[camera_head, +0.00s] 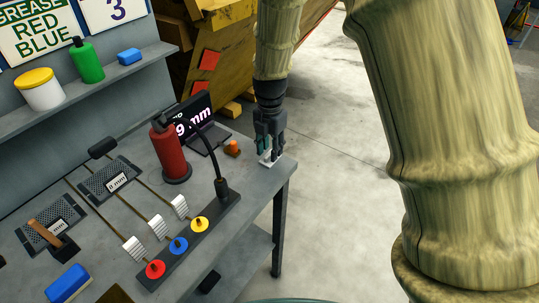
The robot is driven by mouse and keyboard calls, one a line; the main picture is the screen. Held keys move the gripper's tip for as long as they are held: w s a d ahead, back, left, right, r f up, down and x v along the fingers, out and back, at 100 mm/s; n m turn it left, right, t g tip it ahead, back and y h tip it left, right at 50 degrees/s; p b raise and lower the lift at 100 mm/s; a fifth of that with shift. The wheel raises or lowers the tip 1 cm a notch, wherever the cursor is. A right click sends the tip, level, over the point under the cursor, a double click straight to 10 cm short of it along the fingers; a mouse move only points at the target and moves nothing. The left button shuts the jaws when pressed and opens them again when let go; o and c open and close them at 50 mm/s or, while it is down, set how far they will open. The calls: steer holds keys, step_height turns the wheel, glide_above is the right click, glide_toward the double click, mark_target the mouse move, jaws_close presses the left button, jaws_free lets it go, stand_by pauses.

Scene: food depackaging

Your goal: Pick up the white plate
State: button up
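My gripper (268,150) points down over the right corner of the grey workbench, close to the bench top. A small white piece (267,158) shows at its fingertips. It may be the white plate, but most of it is hidden by the fingers. I cannot tell whether the fingers are closed on it or around it, or whether it touches the bench.
The workbench (110,242) holds a red extinguisher (169,152), a dark display (195,118), a small orange object (232,148), a strip with coloured knobs (190,240) and grey mesh plates (110,181). A shelf (125,77) is above. Open floor (345,200) lies right.

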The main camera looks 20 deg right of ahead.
steer(key=shift+s+d+f, duration=0.1)
steer(key=shift+s+f, duration=0.05)
steer(key=shift+f, duration=0.5)
jaws_close()
